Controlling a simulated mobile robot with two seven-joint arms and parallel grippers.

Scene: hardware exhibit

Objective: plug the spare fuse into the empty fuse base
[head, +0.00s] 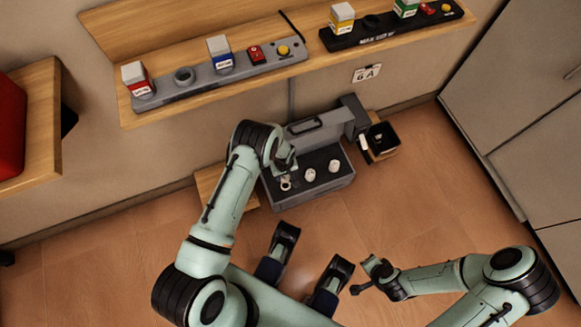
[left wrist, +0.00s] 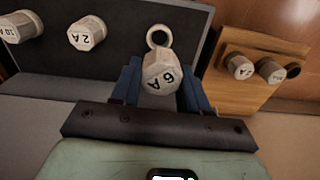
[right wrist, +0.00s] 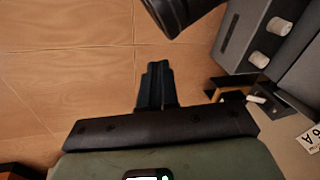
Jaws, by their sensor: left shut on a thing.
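My left gripper (head: 287,172) is over the left end of the open grey drawer (head: 330,190). In the left wrist view, its blue fingers (left wrist: 160,88) are shut on a pale fuse marked 6 A (left wrist: 162,74). A pale ring (left wrist: 159,37) shows just beyond this fuse. On the shelf, an empty round base (head: 184,75) sits between the red and blue fuses on the grey strip (head: 205,86). Another empty base (head: 371,21) is on the black strip (head: 400,33). My right gripper (head: 376,268) is low over the floor, its fingers together and empty in the right wrist view (right wrist: 156,85).
More pale fuses (left wrist: 86,34) stand in the drawer. A wooden block (left wrist: 240,92) beside it holds two fuses. A 6 A plate (head: 366,73) is on the wall. The wooden shelf (head: 130,25) overhangs the drawer.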

